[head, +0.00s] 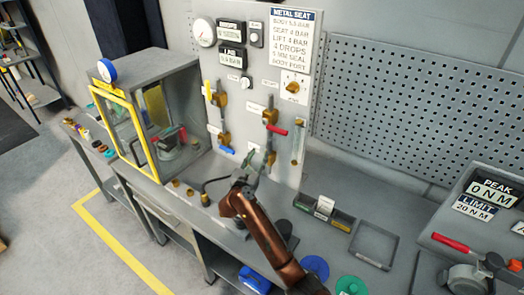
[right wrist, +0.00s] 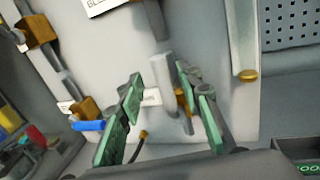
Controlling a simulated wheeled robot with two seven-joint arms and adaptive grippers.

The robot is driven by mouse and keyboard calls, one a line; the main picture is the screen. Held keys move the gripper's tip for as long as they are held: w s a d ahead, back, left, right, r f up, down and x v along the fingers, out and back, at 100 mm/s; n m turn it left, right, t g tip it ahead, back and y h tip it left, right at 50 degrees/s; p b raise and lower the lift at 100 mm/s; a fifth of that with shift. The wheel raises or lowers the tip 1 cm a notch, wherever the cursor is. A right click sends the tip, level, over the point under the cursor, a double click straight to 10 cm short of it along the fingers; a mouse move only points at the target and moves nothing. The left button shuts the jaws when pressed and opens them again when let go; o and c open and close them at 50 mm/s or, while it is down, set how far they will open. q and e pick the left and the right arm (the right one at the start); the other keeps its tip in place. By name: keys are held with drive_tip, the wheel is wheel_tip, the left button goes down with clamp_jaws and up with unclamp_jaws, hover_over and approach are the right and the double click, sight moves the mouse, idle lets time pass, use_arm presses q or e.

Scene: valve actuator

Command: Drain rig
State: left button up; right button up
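The rig's upright grey panel (head: 285,120) carries two pipe runs with brass valves. A yellow lever (head: 207,91) is at upper left, a blue lever (head: 227,150) at lower left and a red lever (head: 277,130) at upper right. The blue lever also shows in the right wrist view (right wrist: 88,126). My right gripper (head: 249,162) is in front of the lower right valve, mostly hiding it in the head view. In the right wrist view its green-padded fingers (right wrist: 162,105) are open. A pale grey lever (right wrist: 163,76) shows between them; I cannot tell whether they touch it. My left gripper is not in view.
A grey cabinet with a yellow-framed door (head: 123,130) stands left of the panel. Brass fittings (head: 190,193) stand on the bench. A divided bin (head: 325,213) and an empty tray (head: 374,246) lie to the right, before a torque fixture (head: 470,275).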

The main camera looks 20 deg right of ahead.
sight(261, 150)
drive_tip(key=x, duration=0.4)
drive_tip(key=shift+r, duration=0.1)
drive_tip(key=shift+w+d, duration=0.35)
drive_tip(key=shift+w, duration=0.05)
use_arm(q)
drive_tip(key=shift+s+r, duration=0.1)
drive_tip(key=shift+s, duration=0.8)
use_arm(e)
drive_tip(key=shift+c, duration=0.7)
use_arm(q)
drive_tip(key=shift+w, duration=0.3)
use_arm(e)
clamp_jaws()
